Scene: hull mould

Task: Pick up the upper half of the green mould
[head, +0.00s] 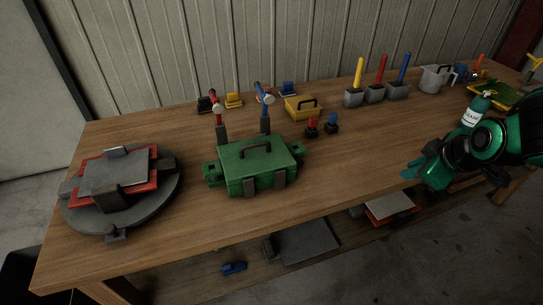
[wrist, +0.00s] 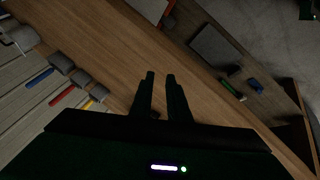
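The green mould (head: 255,170) stands closed on the workbench, left of centre in the head view. Its upper half (head: 262,152) is a green lid with a dark arched handle (head: 255,148) on top. Grey clamps hang on its front, and green lugs stick out at its sides. My gripper (head: 408,168) is well to the right of the mould, near the bench's front edge. In the wrist view my gripper (wrist: 160,76) shows two dark fingers with an empty gap between them. The mould does not show in the wrist view.
Two upright hammers (head: 265,98) stand close behind the mould. A round grey stand (head: 155,190) with a red-edged mould is to its left. Red and blue small pieces (head: 322,127) and a yellow box (head: 303,107) lie behind right. The bench (head: 345,180) is clear between mould and gripper.

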